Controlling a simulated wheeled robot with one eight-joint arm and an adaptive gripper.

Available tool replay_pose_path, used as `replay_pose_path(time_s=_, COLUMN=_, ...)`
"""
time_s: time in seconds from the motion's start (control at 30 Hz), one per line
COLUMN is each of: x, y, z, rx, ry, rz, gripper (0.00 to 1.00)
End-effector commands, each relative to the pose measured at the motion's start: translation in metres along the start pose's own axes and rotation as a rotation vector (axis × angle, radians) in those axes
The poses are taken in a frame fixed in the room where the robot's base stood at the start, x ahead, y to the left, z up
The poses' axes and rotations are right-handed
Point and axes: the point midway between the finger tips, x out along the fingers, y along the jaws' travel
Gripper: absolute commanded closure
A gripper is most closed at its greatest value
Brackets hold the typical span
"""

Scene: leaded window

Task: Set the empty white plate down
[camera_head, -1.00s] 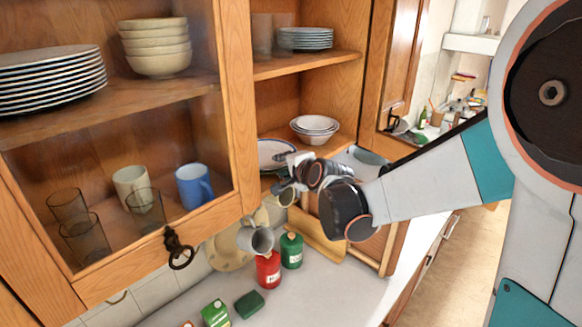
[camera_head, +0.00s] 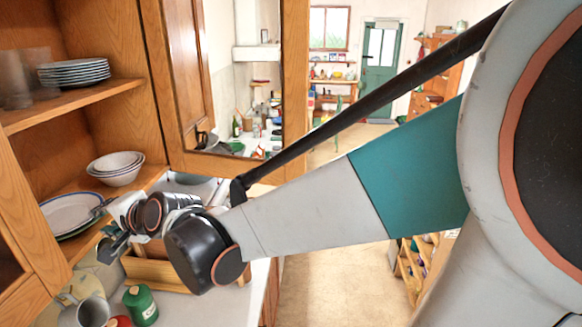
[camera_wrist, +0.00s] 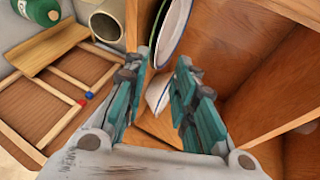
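A white plate (camera_head: 70,212) with a blue rim lies on the lower cupboard shelf, on top of what looks like another plate. It shows edge-on in the wrist view (camera_wrist: 176,30), just beyond my fingertips. My gripper (camera_head: 103,226) is at the shelf's front, at the plate's right edge. In the wrist view its two teal fingers (camera_wrist: 160,78) stand apart with a gap between them and nothing visibly clamped. Whether a finger touches the plate, I cannot tell.
White bowls (camera_head: 117,168) stand on the shelf behind the plate, and show between the fingers (camera_wrist: 157,92). A plate stack (camera_head: 74,72) is on the shelf above. A wooden rack (camera_head: 150,268), a green canister (camera_head: 140,303) and a grey mug (camera_head: 93,311) are below.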

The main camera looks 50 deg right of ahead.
Motion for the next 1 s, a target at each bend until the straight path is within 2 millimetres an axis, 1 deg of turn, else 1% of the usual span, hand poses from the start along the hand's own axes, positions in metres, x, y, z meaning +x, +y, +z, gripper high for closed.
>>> replay_pose_path(time_s=0.13, x=-0.013, y=0.004, z=0.005, rx=-0.054, ry=-0.007, rz=0.020, gripper=0.75)
replay_pose_path(time_s=0.27, x=-0.036, y=0.019, z=0.016, rx=-0.231, ry=-0.034, rz=0.088, gripper=0.75)
replay_pose_path(time_s=0.37, x=-0.064, y=0.039, z=0.026, rx=-0.434, ry=-0.069, rz=0.167, gripper=0.75)
replay_pose_path(time_s=0.5, x=-0.106, y=0.073, z=0.036, rx=-0.727, ry=-0.135, rz=0.284, gripper=0.75)
replay_pose_path(time_s=0.6, x=-0.136, y=0.099, z=0.039, rx=-0.924, ry=-0.189, rz=0.365, gripper=0.75)
replay_pose_path(time_s=0.73, x=-0.169, y=0.128, z=0.039, rx=-1.131, ry=-0.258, rz=0.455, gripper=0.75)
replay_pose_path(time_s=0.8, x=-0.182, y=0.140, z=0.037, rx=-1.213, ry=-0.288, rz=0.491, gripper=0.75)
replay_pose_path(time_s=0.9, x=-0.194, y=0.150, z=0.036, rx=-1.288, ry=-0.319, rz=0.525, gripper=0.75)
replay_pose_path(time_s=1.0, x=-0.200, y=0.155, z=0.035, rx=-1.323, ry=-0.334, rz=0.541, gripper=0.75)
